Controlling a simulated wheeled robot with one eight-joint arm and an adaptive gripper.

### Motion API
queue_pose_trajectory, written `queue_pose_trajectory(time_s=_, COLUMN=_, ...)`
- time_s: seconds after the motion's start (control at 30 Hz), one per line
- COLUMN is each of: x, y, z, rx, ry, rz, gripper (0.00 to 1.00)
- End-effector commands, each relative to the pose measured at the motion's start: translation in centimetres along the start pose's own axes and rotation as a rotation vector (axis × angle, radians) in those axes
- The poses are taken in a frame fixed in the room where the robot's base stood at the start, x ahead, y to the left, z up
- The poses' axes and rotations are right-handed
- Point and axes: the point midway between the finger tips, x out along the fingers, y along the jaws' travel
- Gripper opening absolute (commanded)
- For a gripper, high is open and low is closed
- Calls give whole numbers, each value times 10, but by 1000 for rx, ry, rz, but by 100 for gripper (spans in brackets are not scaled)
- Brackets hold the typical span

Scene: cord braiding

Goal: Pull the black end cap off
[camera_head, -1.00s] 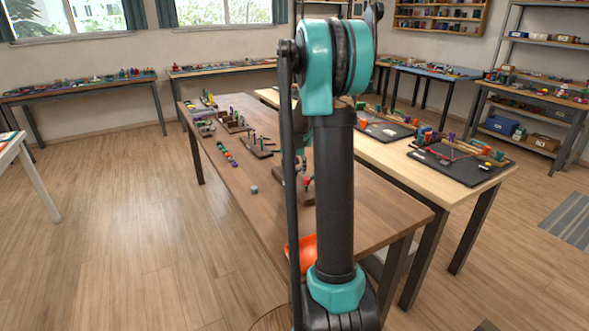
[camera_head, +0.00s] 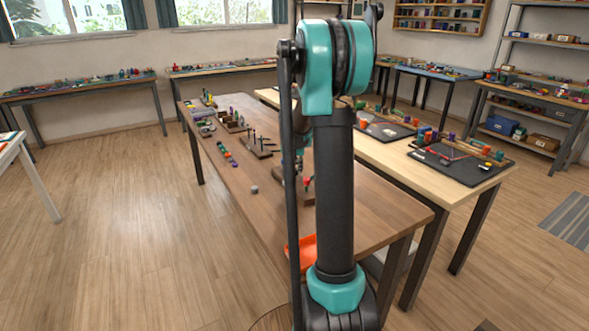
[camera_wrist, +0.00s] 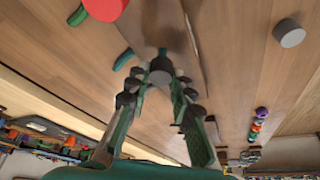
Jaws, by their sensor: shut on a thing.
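My gripper (camera_wrist: 161,84) is shut on a dark round piece, apparently the black end cap (camera_wrist: 160,66), which sits between the fingertips in the wrist view. I cannot tell whether the cap still touches a cord or peg, because a blurred dark shape lies just beyond it. A small wooden stand (camera_head: 307,200) with a red part shows partly beside the arm.
A grey cylinder (camera_wrist: 289,33) stands on the bare table; it also shows in the head view (camera_head: 254,189). A red round thing (camera_wrist: 105,8) and a green piece (camera_wrist: 123,59) are near the gripper. An orange tray (camera_head: 302,252) lies at the table's near edge.

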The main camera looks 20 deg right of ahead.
Motion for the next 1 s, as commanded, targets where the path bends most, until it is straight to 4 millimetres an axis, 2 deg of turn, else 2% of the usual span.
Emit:
queue_pose_trajectory(time_s=0.53, x=-2, y=0, z=-1, rx=0, ry=0, rz=0, gripper=0)
queue_pose_trajectory(time_s=1.0, x=-21, y=0, z=-9, rx=0, ry=0, rz=0, gripper=0)
